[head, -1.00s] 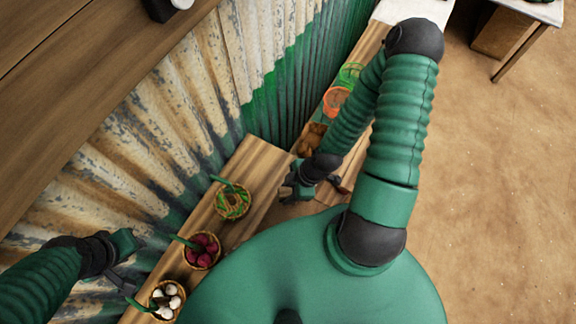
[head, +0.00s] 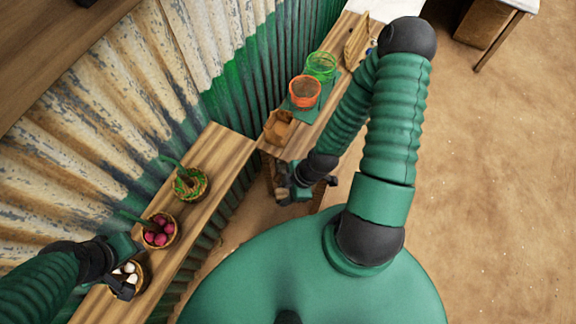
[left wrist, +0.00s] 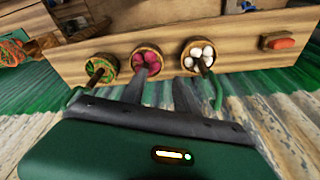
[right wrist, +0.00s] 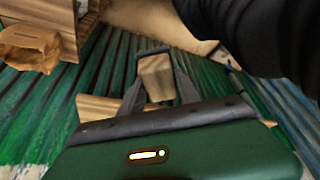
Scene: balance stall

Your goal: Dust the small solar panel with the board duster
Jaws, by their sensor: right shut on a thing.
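My right gripper (head: 300,188) is shut on a wooden block that looks like the board duster (right wrist: 156,76), seen between its fingers in the right wrist view. It is held beside the near end of the far counter, clear of the counter top. My left gripper (head: 126,270) is open and empty, over the basket of white items; its two fingers stand apart in the left wrist view (left wrist: 160,92). I cannot make out the small solar panel for certain in any view.
A near wooden shelf (head: 222,150) holds baskets of green items (head: 190,184), magenta items (head: 159,231) and white items (head: 128,274). The far counter holds a brown paper bag (head: 278,128), an orange basket (head: 305,92) and a green basket (head: 321,66). A corrugated wall (head: 150,75) runs behind.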

